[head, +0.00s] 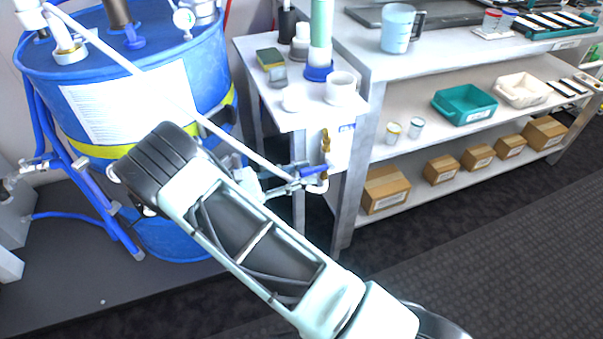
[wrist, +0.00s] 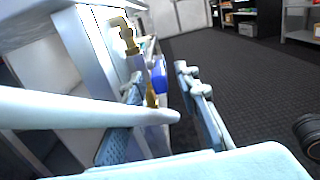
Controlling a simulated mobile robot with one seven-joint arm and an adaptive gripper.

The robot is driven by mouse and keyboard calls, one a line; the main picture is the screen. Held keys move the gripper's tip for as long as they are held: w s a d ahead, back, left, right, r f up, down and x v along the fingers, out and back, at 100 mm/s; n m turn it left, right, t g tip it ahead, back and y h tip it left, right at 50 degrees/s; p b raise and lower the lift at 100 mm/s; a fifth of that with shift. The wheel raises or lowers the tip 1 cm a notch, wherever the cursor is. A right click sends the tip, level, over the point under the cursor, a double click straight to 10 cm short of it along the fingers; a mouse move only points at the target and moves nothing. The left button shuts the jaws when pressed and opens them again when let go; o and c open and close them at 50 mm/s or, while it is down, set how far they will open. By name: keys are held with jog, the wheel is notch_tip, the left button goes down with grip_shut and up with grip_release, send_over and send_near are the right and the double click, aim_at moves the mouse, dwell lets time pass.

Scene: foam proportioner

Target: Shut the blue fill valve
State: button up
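The fill valve's blue handle (head: 315,171) shows in the head view below the front of the small white stand, just past my gripper (head: 291,181). In the wrist view the blue handle (wrist: 158,74) stands between the two fingers of my gripper (wrist: 160,86), with a brass part just below it. The fingers are spread apart, with the handle at their tips; I cannot tell whether either touches it. A white pipe (wrist: 80,108) crosses in front of the left finger and hides part of it.
A brass tap (head: 326,141) sits just above the valve. A large blue drum (head: 205,60) with hoses stands at the left. The white stand (head: 300,121) carries bottles and cups. A shelf unit (head: 405,165) with trays and boxes is at the right. The dark floor at lower right is clear.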

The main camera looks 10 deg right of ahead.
jog(key=v, duration=1.2)
